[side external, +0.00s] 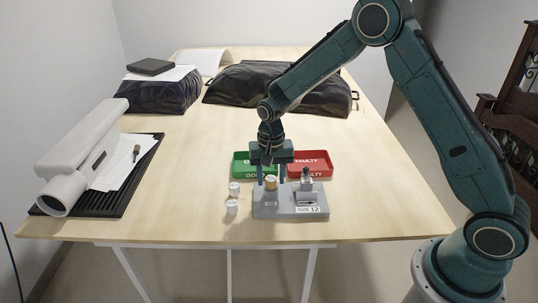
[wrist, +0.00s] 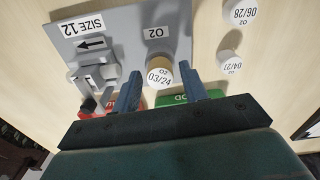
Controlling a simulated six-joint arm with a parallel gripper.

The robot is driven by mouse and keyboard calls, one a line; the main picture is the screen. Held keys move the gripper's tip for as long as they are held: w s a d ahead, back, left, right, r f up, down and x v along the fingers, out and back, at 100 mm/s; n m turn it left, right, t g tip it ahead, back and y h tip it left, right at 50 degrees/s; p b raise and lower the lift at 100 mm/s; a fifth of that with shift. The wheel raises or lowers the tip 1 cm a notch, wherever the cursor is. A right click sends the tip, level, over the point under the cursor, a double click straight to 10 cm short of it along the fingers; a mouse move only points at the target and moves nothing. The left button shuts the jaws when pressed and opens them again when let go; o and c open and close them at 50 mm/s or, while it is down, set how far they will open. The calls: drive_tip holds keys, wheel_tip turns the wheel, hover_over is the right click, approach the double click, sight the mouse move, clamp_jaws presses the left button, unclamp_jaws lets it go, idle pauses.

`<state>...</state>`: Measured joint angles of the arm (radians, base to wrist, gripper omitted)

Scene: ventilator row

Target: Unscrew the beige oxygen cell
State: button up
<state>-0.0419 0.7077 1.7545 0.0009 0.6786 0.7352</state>
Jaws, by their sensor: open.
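The beige oxygen cell (side external: 271,184) stands upright in the grey fixture block (side external: 288,208). In the wrist view the cell (wrist: 159,76) shows a white top reading O2 03/24, with a beige side. My gripper (side external: 271,177) points down over the block. Its two blue fingers (wrist: 160,73) are open, one on each side of the cell as the wrist view shows it, with visible gaps. I cannot tell exactly how far down the fingertips reach beside it. Nothing is held.
A metal fitting (side external: 306,182) stands on the block, right of the cell, near a SIZE 12 label. Two white cells (side external: 234,188) (side external: 232,207) stand left of the block. Behind are a green GOOD tray (side external: 241,171) and red FAULTY tray (side external: 322,172).

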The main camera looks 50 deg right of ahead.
drive_tip(key=m, duration=0.3)
drive_tip(key=shift+m, duration=2)
drive_tip(key=shift+m, duration=0.5)
drive_tip(key=m, duration=0.3)
drive_tip(key=shift+m, duration=2.5)
drive_tip(key=c, duration=0.8)
